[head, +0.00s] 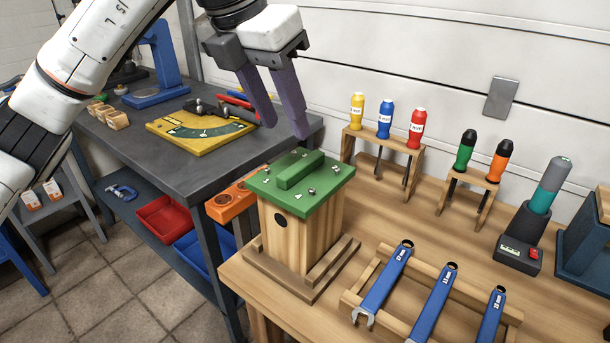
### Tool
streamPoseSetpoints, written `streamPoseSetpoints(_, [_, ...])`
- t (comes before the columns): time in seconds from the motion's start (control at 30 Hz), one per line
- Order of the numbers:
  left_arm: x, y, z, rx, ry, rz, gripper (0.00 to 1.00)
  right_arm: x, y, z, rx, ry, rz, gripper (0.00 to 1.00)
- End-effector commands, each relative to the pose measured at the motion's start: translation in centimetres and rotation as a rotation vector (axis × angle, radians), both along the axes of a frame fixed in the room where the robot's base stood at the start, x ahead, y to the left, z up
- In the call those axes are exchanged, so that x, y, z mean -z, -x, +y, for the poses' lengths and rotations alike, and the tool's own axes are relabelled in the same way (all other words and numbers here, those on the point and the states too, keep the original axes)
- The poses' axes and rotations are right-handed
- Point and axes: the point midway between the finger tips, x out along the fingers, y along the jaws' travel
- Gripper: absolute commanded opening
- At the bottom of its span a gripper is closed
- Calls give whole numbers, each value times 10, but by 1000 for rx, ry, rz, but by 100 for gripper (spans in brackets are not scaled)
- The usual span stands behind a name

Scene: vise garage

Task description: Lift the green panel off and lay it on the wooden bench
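The green panel (325,183) lies flat as the roof of a wooden birdhouse-like box (287,240). It has a raised green block along its middle and several small metal bolts or screws on top. The box stands on a wooden base at the left end of the wooden bench (412,226). My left gripper (286,131) is above and behind the panel, with its two dark purple fingers pointing down. The fingers are apart with nothing between them, and they do not touch the panel. My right gripper is not in view.
Blue wrenches (434,304) rest on a wooden rack at the bench front. Screwdrivers (385,119) stand in racks behind, beside a grey-green power tool (548,185). An orange block (230,202) sits left of the box. The bench's middle right of the box is clear.

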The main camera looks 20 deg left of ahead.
Motion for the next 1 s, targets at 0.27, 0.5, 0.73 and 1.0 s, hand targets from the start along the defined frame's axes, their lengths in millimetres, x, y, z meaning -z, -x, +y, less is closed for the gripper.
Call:
streamPoseSetpoints(0.27, [32,-14,1,-18,-20,-5,39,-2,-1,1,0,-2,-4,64])
streamPoseSetpoints(0.5, [50,-20,-2,-16,-20,-6,39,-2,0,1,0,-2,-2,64])
streamPoseSetpoints(0.73, [81,-32,-9,-15,-18,-5,39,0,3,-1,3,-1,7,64])
streamPoseSetpoints(1.0, [91,-36,-10,-14,-17,-8,39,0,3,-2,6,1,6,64])
